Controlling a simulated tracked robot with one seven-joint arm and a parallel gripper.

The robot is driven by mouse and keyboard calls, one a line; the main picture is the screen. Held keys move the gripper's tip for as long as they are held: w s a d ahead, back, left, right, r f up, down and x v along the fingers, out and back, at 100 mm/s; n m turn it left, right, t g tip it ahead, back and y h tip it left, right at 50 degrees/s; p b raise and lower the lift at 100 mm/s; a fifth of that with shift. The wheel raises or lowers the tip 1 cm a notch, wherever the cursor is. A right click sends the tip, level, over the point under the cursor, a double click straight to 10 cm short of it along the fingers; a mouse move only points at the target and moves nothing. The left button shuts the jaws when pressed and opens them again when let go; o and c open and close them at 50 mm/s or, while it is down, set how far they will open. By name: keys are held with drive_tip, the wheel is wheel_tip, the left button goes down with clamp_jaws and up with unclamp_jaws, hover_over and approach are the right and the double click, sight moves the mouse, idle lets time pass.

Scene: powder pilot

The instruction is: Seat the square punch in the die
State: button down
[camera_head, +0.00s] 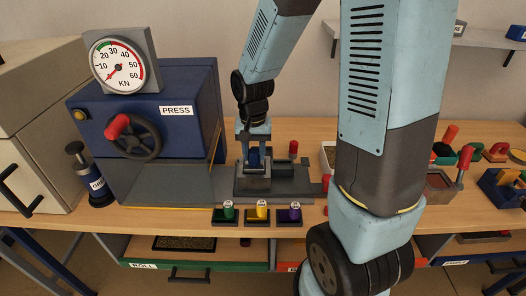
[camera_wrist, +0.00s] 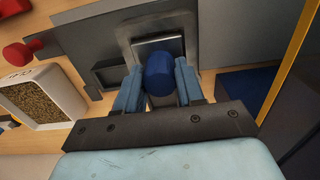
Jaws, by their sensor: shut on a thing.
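The square punch shows as a blue rounded grip (camera_wrist: 160,74) between my two fingers in the wrist view. My gripper (camera_wrist: 158,85) is shut on it. In the head view my gripper (camera_head: 256,160) points down over the grey die block (camera_head: 252,184), with a bit of blue between the fingers. In the wrist view the die's grey frame (camera_wrist: 186,22) surrounds a square area just beyond the blue grip. The punch's lower end is hidden by the grip and fingers, so I cannot tell whether it is inside the opening.
The blue press (camera_head: 170,110) with its gauge and red-handled wheel stands left of the die. Green, yellow and purple pots (camera_head: 261,213) line the table's front edge. A tray of granules (camera_wrist: 38,97) and a red knob (camera_wrist: 18,53) lie beside the die.

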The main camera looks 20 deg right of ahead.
sight(254, 151)
drive_tip(key=shift+f, duration=0.4)
idle(0.4)
drive_tip(key=c, duration=0.6)
unclamp_jaws()
drive_tip(key=shift+c, duration=1.4)
drive_tip(key=shift+r, duration=3.5)
